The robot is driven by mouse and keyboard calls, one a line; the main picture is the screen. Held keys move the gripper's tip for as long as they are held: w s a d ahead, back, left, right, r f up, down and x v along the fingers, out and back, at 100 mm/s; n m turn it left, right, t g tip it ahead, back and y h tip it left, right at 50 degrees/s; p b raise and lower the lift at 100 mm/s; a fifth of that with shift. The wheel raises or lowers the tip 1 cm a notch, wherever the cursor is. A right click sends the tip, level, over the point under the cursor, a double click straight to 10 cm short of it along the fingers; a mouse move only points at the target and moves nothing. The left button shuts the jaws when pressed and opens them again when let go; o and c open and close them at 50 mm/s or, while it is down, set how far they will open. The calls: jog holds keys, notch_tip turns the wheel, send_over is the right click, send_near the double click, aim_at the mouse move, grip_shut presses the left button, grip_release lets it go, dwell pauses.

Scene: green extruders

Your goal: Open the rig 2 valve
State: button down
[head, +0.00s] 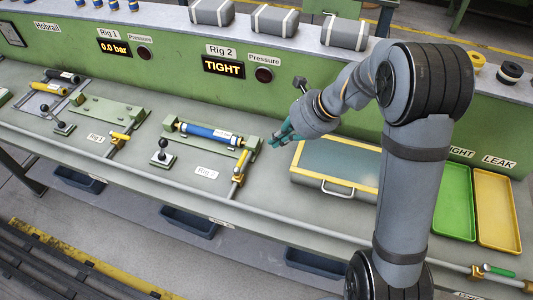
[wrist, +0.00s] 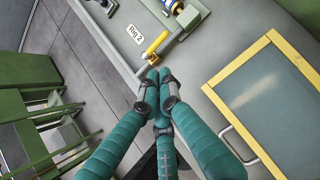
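The rig 2 valve has a yellow handle (head: 242,162) on a thin pipe at the right of the rig 2 fixture. In the wrist view the yellow handle (wrist: 155,43) lies roughly along the pipe, with the brass valve body (wrist: 153,60) just beyond my fingertips. My gripper (head: 281,139) has teal fingers and hangs above the bench, to the right of the valve. In the wrist view its fingertips (wrist: 159,76) are drawn together with nothing visible between them. I cannot tell the exact gap to the valve; no contact is clear.
A blue cylinder (head: 208,132) sits in the rig 2 fixture, left of the valve. A black-knobbed lever (head: 162,155) stands in front. A yellow-edged case (head: 335,188) lies right of the valve. The rig 2 display (head: 223,67) reads TIGHT. Green (head: 454,203) and yellow (head: 496,210) trays lie far right.

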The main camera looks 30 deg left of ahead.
aim_at(243, 160)
jog(key=x, duration=1.4)
jog(key=shift+s+a+r+p, duration=0.25)
jog(key=shift+s+a+p, duration=0.05)
jog(key=shift+a, duration=0.15)
jog(key=shift+a+f, duration=0.1)
jog(key=shift+f, duration=0.3)
jog(key=shift+a, duration=0.1)
jog(key=shift+a+f+b, duration=0.35)
jog(key=shift+f+b, duration=0.1)
jog(key=shift+b, duration=0.05)
jog(key=shift+d+r, duration=0.1)
jog(key=shift+r, duration=0.1)
jog(key=shift+f, duration=0.1)
